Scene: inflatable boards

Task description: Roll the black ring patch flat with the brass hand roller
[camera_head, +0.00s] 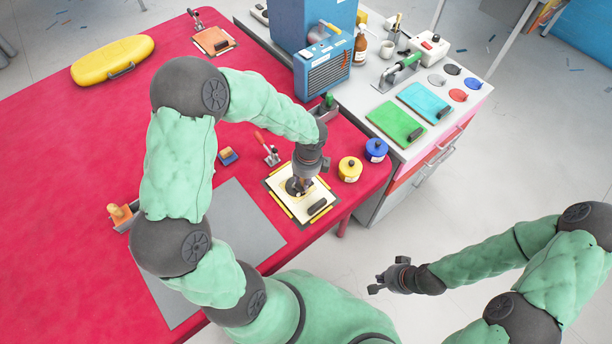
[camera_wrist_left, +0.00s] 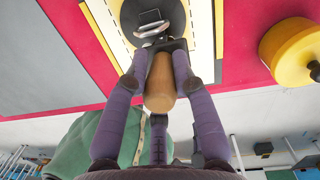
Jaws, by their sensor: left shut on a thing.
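My left gripper (camera_head: 301,188) is shut on the tan wooden handle of the hand roller (camera_wrist_left: 160,85), seen between the purple fingers in the left wrist view. The roller's metal frame (camera_wrist_left: 152,28) is at the black ring patch (camera_wrist_left: 130,18), apparently touching it. The patch lies on a cream board (camera_head: 283,186) with yellow edge strips. In the head view the gripper hides most of the patch and roller. The roller's brass part is hard to make out. My right gripper (camera_head: 377,284) hangs over the floor, empty, with its fingers apart.
A dark handle (camera_head: 317,207) lies on the cream board's near part. A yellow tin (camera_head: 350,169) and blue tin (camera_head: 375,150) stand to its right. A red-handled tool (camera_head: 268,150) is behind it. A grey mat (camera_head: 232,222) lies left. The red table's left side is mostly clear.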

